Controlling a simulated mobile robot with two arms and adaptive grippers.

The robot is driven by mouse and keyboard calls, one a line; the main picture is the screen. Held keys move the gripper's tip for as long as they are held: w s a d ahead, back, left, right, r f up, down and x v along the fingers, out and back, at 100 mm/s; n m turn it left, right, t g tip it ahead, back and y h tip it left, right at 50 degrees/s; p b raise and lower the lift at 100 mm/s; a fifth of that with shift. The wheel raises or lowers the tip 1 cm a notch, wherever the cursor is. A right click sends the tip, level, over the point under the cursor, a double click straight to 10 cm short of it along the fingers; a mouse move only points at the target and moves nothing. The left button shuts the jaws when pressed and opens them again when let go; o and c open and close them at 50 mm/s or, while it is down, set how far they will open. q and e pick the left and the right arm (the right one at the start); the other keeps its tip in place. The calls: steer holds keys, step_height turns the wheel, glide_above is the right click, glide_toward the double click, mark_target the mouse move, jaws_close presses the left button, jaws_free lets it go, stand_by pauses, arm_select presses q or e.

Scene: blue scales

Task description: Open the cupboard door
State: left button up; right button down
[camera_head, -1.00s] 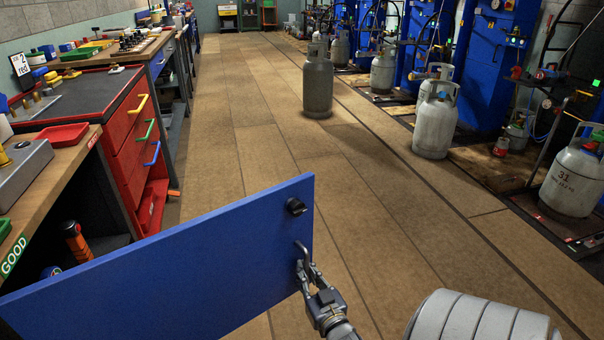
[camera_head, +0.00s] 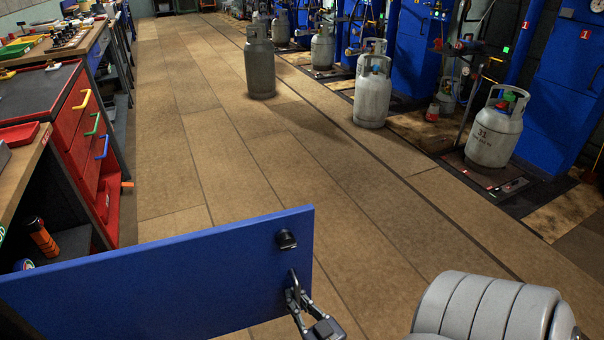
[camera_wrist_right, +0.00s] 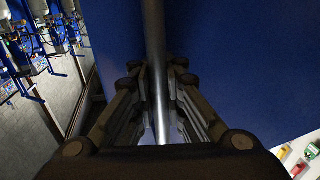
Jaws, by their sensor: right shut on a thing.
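The blue cupboard door (camera_head: 170,275) stands swung out across the lower left of the head view. A black round knob or lock (camera_head: 286,240) sits near its upper free edge, with a metal handle below it. My right gripper (camera_head: 296,296) is at the handle and shut on it. In the right wrist view the metal handle bar (camera_wrist_right: 155,50) runs between the gripper fingers (camera_wrist_right: 158,105), with the blue door surface (camera_wrist_right: 230,70) behind it. My left gripper is not in view. The cupboard's inside is mostly hidden behind the door.
A red drawer cabinet (camera_head: 92,130) with coloured handles stands at the left by the workbench. Grey gas cylinders (camera_head: 260,65) stand on the floor, more (camera_head: 372,95) along the right by blue machines (camera_head: 425,60). The wooden floor (camera_head: 330,180) between is clear.

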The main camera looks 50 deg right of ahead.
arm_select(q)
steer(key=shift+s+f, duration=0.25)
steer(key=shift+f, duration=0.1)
arm_select(e)
steer(key=shift+s+r, duration=0.1)
steer(key=shift+s, duration=0.4)
steer(key=c, duration=1.9)
jaws_free()
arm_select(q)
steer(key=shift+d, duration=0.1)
arm_select(e)
steer(key=shift+s, duration=0.1)
